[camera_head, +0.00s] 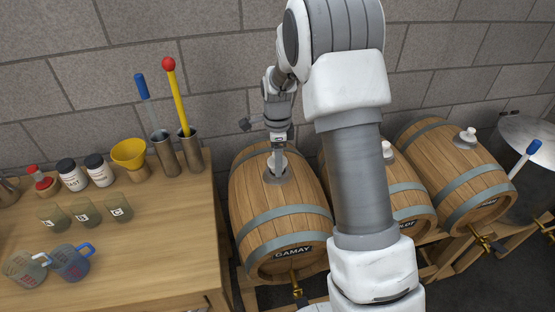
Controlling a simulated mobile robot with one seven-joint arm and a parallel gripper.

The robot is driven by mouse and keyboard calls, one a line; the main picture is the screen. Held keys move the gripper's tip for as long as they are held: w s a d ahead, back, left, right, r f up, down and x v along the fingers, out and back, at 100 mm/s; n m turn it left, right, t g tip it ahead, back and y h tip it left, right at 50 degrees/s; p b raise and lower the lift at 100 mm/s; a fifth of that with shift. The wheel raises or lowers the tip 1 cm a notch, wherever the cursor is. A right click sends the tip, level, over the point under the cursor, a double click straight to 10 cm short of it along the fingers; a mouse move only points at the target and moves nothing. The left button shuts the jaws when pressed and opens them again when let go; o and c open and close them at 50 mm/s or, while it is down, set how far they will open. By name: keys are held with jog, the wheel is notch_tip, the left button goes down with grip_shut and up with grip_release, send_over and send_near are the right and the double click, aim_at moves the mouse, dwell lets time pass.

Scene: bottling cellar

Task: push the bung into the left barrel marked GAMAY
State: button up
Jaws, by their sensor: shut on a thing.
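The left barrel (270,217) lies on its side on a wooden rack, with a dark plate marked GAMAY (293,252) on its front end. On its top is a grey ring around the bung hole (277,177). My gripper (277,160) points down right above this ring and is shut on a pale bung (277,167). The bung is small and partly hidden by the fingers. I cannot tell how deep it sits in the hole.
A middle barrel (405,190), partly behind my arm, and a right barrel (455,165) have white bungs on top. A wooden table (160,255) at left holds a yellow funnel (129,154), jars, glasses, jugs and metal cylinders with tools. A stone wall stands close behind.

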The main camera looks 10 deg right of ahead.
jog(key=shift+f+b, duration=0.45)
jog(key=shift+f, duration=0.25)
dwell(0.7)
jog(key=shift+s+f, duration=0.1)
jog(key=shift+f, duration=0.15)
jog(key=shift+s+f+b, duration=0.2)
jog(key=shift+f+b, duration=0.15)
jog(key=o, duration=1.3)
jog(key=shift+f, duration=0.1)
jog(key=shift+o, duration=0.2)
jog(key=shift+w+r+p, duration=0.15)
jog(key=shift+r+p, duration=1.15)
jog(key=shift+r, duration=0.6)
jog(key=shift+w+r+p, duration=0.15)
jog(key=shift+r+p, duration=1.1)
jog(key=shift+r, duration=1.1)
